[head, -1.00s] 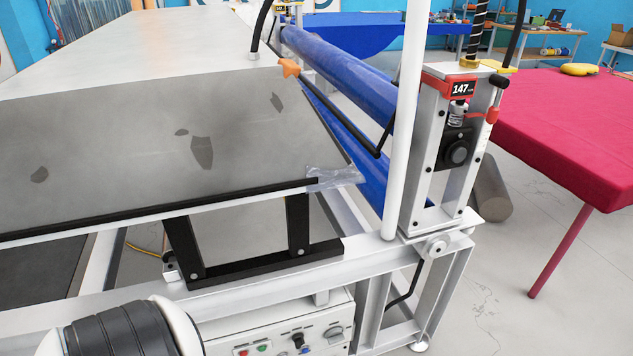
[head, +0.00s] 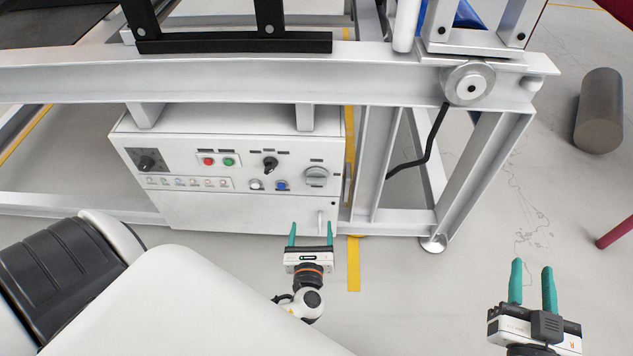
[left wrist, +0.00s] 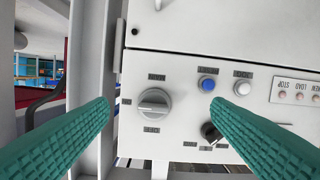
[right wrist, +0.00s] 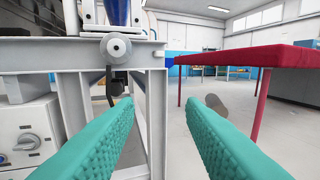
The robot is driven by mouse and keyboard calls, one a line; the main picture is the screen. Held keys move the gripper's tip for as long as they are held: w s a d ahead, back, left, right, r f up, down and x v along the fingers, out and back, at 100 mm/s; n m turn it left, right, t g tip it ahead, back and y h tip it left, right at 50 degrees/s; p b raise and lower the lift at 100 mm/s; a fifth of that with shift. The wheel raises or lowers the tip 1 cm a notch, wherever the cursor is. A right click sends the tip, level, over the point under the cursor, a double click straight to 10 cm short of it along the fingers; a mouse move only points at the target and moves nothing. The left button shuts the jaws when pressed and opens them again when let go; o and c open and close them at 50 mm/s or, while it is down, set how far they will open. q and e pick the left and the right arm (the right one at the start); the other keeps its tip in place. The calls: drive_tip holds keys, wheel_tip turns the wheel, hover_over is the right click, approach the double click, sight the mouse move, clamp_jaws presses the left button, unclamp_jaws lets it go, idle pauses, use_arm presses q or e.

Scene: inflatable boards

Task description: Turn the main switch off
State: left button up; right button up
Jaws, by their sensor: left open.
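The main switch, a grey round rotary knob (head: 316,176), is at the right end of the white control box's front panel (head: 240,212). Its grip bar looks roughly horizontal. My left gripper (head: 311,236) is open and empty, in front of the box and below the knob in the head view. In the left wrist view the knob (left wrist: 154,103) shows between the two green fingers, with no contact seen. My right gripper (head: 532,286) is open and empty, off to the right over bare floor. The knob (right wrist: 27,141) also shows at the left of the right wrist view.
The panel also has red (head: 208,161) and green (head: 229,161) buttons, a black selector (head: 270,164), and white and blue (head: 281,186) buttons. The frame's legs (head: 372,165) stand right of the box.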

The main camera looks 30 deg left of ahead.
sight(316, 185)
use_arm(q)
drive_tip(key=shift+m+t+y, duration=0.5)
drive_tip(key=shift+m+t, duration=0.1)
drive_tip(key=b+x, duration=0.1)
drive_tip(key=x, duration=0.2)
drive_tip(key=r+x, duration=0.1)
drive_tip(key=x, duration=0.3)
drive_tip(key=r+b+x, duration=0.1)
drive_tip(key=x, duration=0.3)
drive_tip(key=shift+w+d+r+b, duration=0.25)
drive_tip(key=shift+w+b, duration=0.05)
drive_tip(key=shift+w+a, duration=0.3)
drive_tip(key=shift+w, duration=0.25)
use_arm(e)
drive_tip(key=s+r+t+y, duration=0.2)
drive_tip(key=s+r+t, duration=0.2)
drive_tip(key=r+t, duration=0.3)
drive_tip(key=shift+s+a+r, duration=0.15)
drive_tip(key=shift+a+r, duration=0.05)
drive_tip(key=shift+r, duration=1.65)
